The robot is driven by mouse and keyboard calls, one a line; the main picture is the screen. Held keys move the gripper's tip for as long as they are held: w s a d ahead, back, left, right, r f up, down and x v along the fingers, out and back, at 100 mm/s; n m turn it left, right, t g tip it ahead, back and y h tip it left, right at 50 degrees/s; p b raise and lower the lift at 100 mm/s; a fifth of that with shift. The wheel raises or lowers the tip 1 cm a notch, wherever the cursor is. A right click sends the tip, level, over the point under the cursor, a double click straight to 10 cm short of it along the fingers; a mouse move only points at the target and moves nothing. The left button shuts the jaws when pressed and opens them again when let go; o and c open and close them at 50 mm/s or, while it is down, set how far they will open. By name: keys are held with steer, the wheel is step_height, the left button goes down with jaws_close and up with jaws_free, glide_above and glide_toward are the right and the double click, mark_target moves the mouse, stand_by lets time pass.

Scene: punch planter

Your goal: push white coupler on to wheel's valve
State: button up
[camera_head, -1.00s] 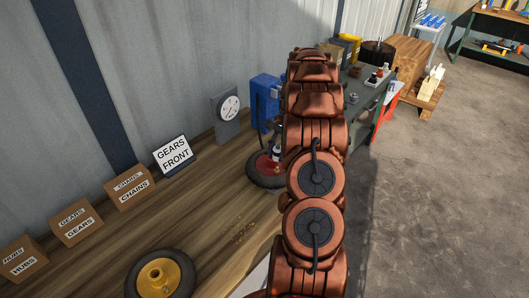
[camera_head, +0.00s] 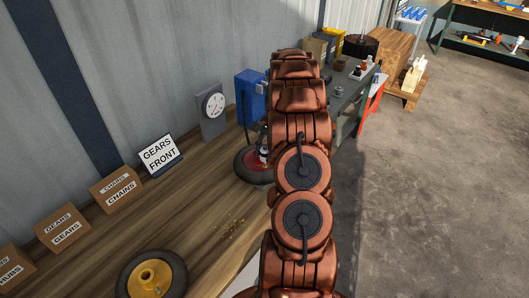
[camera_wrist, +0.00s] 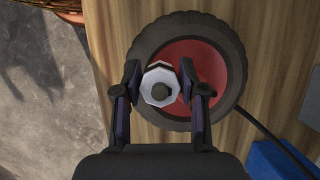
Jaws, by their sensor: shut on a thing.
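In the wrist view my gripper (camera_wrist: 160,82) is shut on the white coupler (camera_wrist: 152,76), an eight-sided piece with a dark round centre, held between the two fingertips. The wheel (camera_wrist: 232,62) lies under it, a black tyre around a red hub. The coupler is over the left part of the red hub. The valve is hidden, and I cannot tell whether the coupler touches it. In the head view the wheel (camera_head: 249,172) lies on the wooden bench, partly behind my arm, and my fingertips are hidden.
A black hose (camera_wrist: 262,128) runs from the wheel's side towards a blue unit (camera_wrist: 280,160). The blue unit (camera_head: 250,97) and a dial gauge (camera_head: 213,106) stand by the wall. A yellow-hubbed wheel (camera_head: 151,274) and labelled boxes (camera_head: 117,189) occupy the near bench.

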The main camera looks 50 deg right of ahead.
steer(key=shift+f+b, duration=0.55)
steer(key=shift+f, duration=0.9)
stand_by(0.4)
steer(key=o, duration=1.2)
steer(key=shift+d+r, duration=0.1)
steer(key=v, duration=1.1)
steer(key=shift+r, duration=0.4)
